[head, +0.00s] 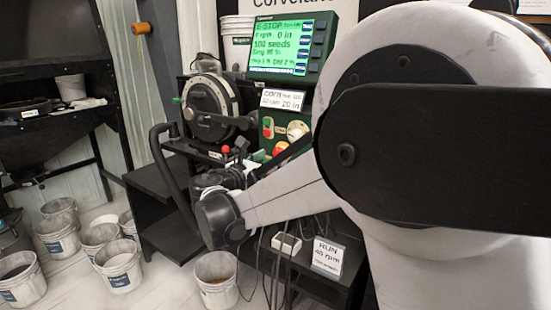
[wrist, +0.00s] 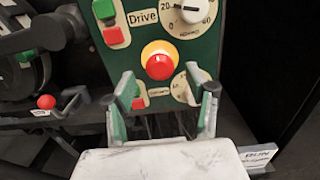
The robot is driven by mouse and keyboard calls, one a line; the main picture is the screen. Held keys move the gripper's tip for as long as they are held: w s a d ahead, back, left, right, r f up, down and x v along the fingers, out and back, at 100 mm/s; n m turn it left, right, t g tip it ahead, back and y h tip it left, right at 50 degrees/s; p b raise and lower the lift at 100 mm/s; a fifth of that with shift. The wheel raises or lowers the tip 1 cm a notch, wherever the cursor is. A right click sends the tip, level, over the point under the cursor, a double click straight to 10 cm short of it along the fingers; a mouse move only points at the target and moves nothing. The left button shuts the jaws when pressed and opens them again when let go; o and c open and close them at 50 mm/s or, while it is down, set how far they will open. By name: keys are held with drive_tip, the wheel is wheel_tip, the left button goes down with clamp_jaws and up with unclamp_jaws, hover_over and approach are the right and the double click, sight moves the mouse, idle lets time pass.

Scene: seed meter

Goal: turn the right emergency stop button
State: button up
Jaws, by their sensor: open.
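The red emergency stop button (wrist: 160,66) sits in a yellow ring on a green panel (wrist: 203,48). In the head view the button (head: 280,149) shows small, beside my arm. My gripper (wrist: 166,88) is open and empty, its two fingers pointing up at the panel in the wrist view. The button appears just beyond and above the gap between the fingertips, apart from them. In the head view my arm hides part of the panel, and the fingers are too small to make out clearly.
A "Drive" green-and-red switch (wrist: 109,22) and a white dial (wrist: 192,10) are above the button. A lower dial (wrist: 181,88) is partly behind the right finger. A red-balled lever (wrist: 46,102) stands at left. The green display (head: 279,45) reads "E-STOP".

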drive_tip(key=shift+b+x, duration=0.4)
drive_tip(key=shift+x, duration=1.8)
clamp_jaws()
drive_tip(key=shift+m, duration=0.4)
drive_tip(key=shift+m+p, duration=0.9)
drive_tip(key=shift+m, duration=1.8)
unclamp_jaws()
